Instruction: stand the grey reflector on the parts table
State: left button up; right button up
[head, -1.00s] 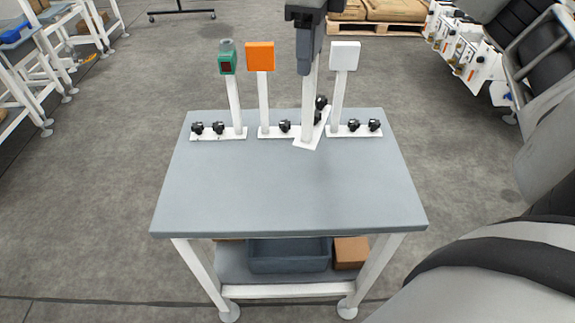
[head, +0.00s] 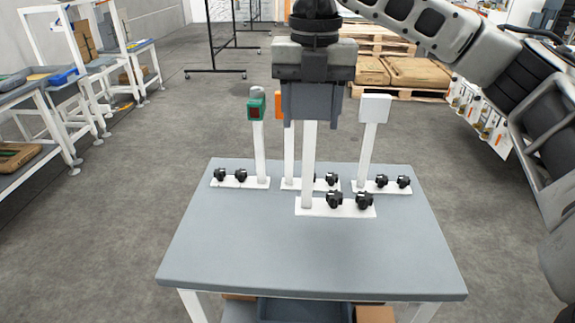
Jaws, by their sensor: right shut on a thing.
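My right gripper (head: 313,105) points down over the parts table (head: 310,250) and is shut on the upper part of an upright post. The post is white (head: 308,165) with a white foot plate that carries two black knobs. I take this to be the grey reflector; its head is hidden by the gripper. The post looks upright, and its foot plate (head: 320,208) is at the table top, in front of the other stands. I cannot tell whether it touches the table or hovers just above. My left gripper is not in view.
Behind stand a green sensor post (head: 257,107), an orange-headed post (head: 279,105) partly hidden by the gripper, and a white-headed post (head: 375,108). The front half of the table is clear. A dark bin (head: 305,310) shows on the shelf below.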

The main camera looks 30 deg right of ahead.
jog(key=a+f, duration=0.4)
jog(key=f, duration=0.4)
jog(key=shift+w, duration=0.35)
jog(key=shift+f, duration=0.15)
jog(key=shift+f, duration=0.2)
jog(key=o, duration=1.5)
jog(key=shift+o, duration=0.2)
notch_tip(320, 180, up, 12)
jog(key=shift+r, duration=0.25)
